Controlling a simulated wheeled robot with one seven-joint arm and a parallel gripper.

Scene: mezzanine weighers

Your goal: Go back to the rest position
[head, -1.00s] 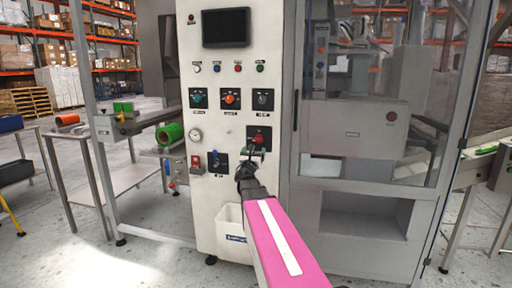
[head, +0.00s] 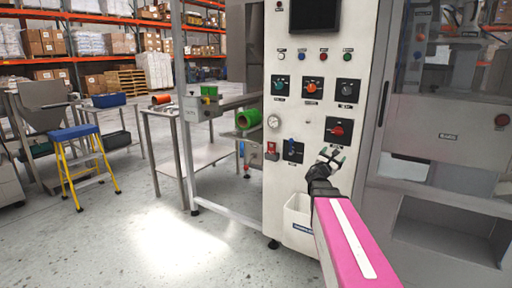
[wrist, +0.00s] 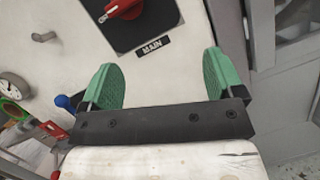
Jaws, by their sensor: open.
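My gripper (head: 331,158) is at the end of my pink arm, in front of the white control panel (head: 300,130). In the wrist view my gripper (wrist: 166,82) shows two green finger pads, wide apart, with nothing between them. A red rotary switch (head: 338,130) on a black plate sits just above my gripper on the panel. In the wrist view the red switch (wrist: 122,8) is at the top, beyond the fingertips, over a label reading MAIN. It is apart from the fingers.
A white bin (head: 298,218) hangs low on the panel, near my arm. A glass-doored cabinet (head: 440,130) stands to the right. A steel table (head: 200,150) and a blue-topped yellow step stool (head: 75,133) stand to the left. The floor at the front left is clear.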

